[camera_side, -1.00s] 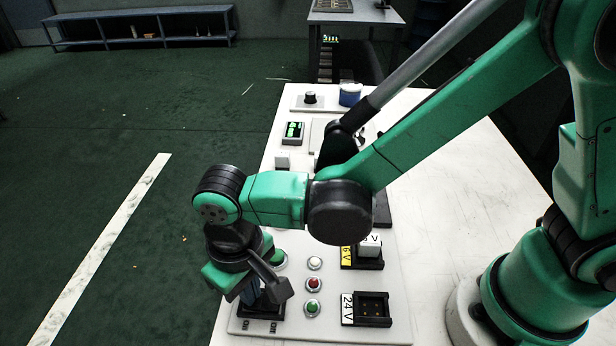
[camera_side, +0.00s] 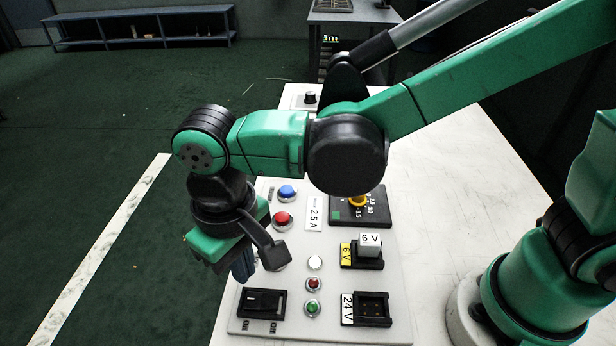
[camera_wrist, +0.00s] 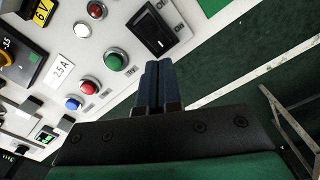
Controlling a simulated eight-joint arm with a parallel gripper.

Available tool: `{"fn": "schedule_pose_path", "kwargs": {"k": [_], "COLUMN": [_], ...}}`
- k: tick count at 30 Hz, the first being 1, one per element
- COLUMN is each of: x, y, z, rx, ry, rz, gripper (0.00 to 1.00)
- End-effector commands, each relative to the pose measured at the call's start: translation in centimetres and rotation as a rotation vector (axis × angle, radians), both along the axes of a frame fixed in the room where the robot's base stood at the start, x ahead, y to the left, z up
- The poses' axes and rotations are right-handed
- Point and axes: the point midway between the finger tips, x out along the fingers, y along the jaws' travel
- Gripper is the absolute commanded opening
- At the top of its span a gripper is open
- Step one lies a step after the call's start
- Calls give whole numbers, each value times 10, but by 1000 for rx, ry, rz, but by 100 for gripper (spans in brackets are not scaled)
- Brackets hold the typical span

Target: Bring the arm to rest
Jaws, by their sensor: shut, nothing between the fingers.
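My gripper (camera_side: 242,268) is shut and empty in the side view, pointing down above the left edge of the white control panel (camera_side: 395,285). It hangs just behind the black ON/OFF rocker switch (camera_side: 262,303) and is apart from it. In the wrist view my gripper's dark blue fingers (camera_wrist: 152,84) are together. The rocker switch (camera_wrist: 154,30) lies beyond the fingertips there, and a green button (camera_wrist: 116,60) is to their left.
The panel holds a blue button (camera_side: 287,192), a red button (camera_side: 283,220), an orange knob (camera_side: 358,201), a 6 V block (camera_side: 369,244) in its socket and an empty 24 V socket (camera_side: 372,309). Green floor (camera_side: 90,190) lies open to the left. A low bench (camera_side: 140,28) stands far back.

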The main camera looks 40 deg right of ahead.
Motion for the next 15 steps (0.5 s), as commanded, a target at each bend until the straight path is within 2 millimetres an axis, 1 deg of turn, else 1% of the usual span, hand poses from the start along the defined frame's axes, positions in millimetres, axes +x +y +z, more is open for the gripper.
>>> {"fn": "schedule_pose_path", "kwargs": {"k": [5, 15], "x": [0, 1], "y": [0, -2], "z": [10, 12], "rx": [0, 3], "ry": [0, -3], "rz": [0, -3], "gripper": [0, 0]}}
